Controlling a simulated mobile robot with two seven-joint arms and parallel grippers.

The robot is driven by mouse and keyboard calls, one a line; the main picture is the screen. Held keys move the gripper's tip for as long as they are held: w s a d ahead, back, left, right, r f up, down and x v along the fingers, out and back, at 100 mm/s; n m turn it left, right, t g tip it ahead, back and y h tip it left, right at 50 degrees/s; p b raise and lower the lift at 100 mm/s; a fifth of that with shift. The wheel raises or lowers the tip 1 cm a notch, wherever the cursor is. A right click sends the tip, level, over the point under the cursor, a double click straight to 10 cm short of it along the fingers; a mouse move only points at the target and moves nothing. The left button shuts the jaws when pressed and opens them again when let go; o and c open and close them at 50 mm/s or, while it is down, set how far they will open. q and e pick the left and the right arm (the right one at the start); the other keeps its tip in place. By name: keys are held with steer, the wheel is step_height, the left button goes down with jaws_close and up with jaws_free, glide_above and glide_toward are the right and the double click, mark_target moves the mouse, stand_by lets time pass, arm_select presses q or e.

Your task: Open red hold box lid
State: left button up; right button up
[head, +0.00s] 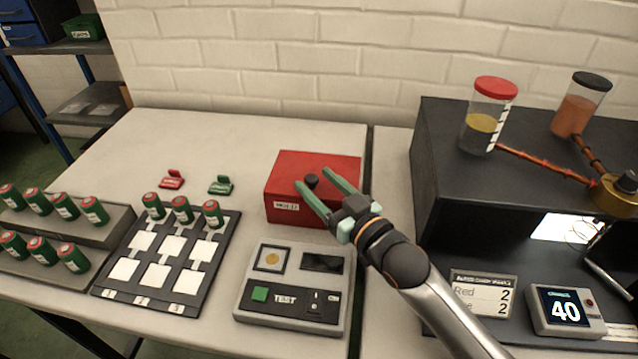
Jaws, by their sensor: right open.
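The red hold box (288,171) stands on the light table with its lid closed. A black knob (311,181) sits on top of the lid. My right gripper (318,182) is open over the lid, with one green finger on each side of the knob. I cannot tell whether the fingers touch the knob. A white label shows on the front of the box, partly beside the near finger. My left gripper is not in view.
A grey test device (292,320) stands in front of the box. A dark tray with white squares (170,262) and racks of green cylinders (120,218) are to the left. A black housing (440,150) with two jars stands to the right. Table behind the box is clear.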

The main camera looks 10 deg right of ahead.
steer(key=shift+w, duration=0.1)
steer(key=shift+c, duration=0.2)
jaws_close()
stand_by(1.2)
